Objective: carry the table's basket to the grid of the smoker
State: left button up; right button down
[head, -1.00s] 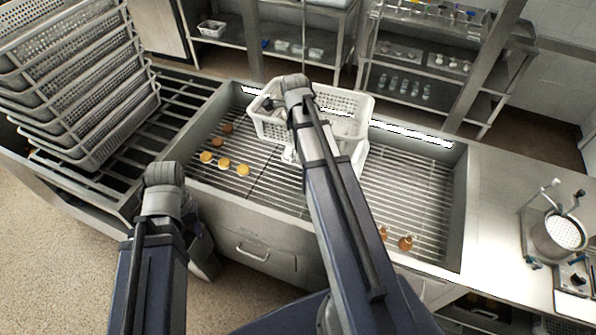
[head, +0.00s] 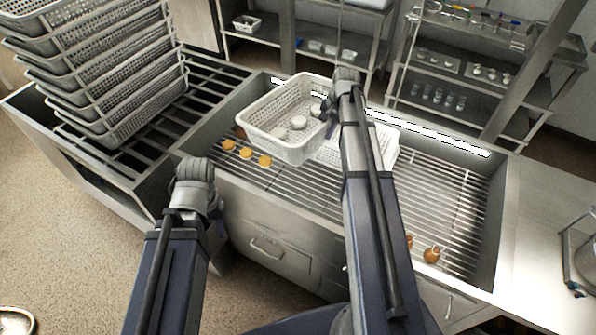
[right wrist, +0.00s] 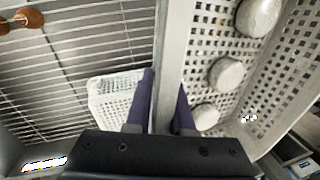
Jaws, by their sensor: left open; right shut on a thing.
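The white perforated basket (head: 268,139) holds several pale round pieces and hangs a little tilted over the back left of the rod grid (head: 455,205). My right gripper (head: 330,108) is shut on its right rim. In the right wrist view, the fingers (right wrist: 167,108) pinch the basket's wall (right wrist: 172,45), with the round pieces inside to the right. A second white basket (head: 385,150) sits on the grid, partly hidden by my right arm; it also shows in the right wrist view (right wrist: 112,98). My left gripper (head: 214,238) is open and empty before the counter front, its fingers mostly hidden.
Several yellow pieces (head: 246,153) lie at the grid's left, and brown ones (head: 431,254) at its front right. A tall stack of baskets (head: 110,85) stands on a dark barred counter (head: 200,88) at left. The grid's right part is mostly clear.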

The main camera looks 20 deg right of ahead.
jog(key=w+d+f+n+g+b, duration=0.2)
jog(key=w+f+n+b, duration=0.2)
jog(key=f+n+b, duration=0.4)
jog(key=w+d+f+n+g+y+b, duration=0.1)
jog(key=w+f+n+b, duration=0.3)
jog(key=f+n+b, duration=0.5)
jog(key=shift+w+d+n+g+y, duration=0.2)
jog(key=shift+d+n+g+y, duration=0.3)
jog(key=shift+n, duration=1.1)
jog(key=shift+a, duration=0.1)
jog(key=shift+f, duration=0.15)
notch_tip(320, 180, down, 10)
jog(key=b, duration=1)
jog(key=c, duration=0.8)
grip_release()
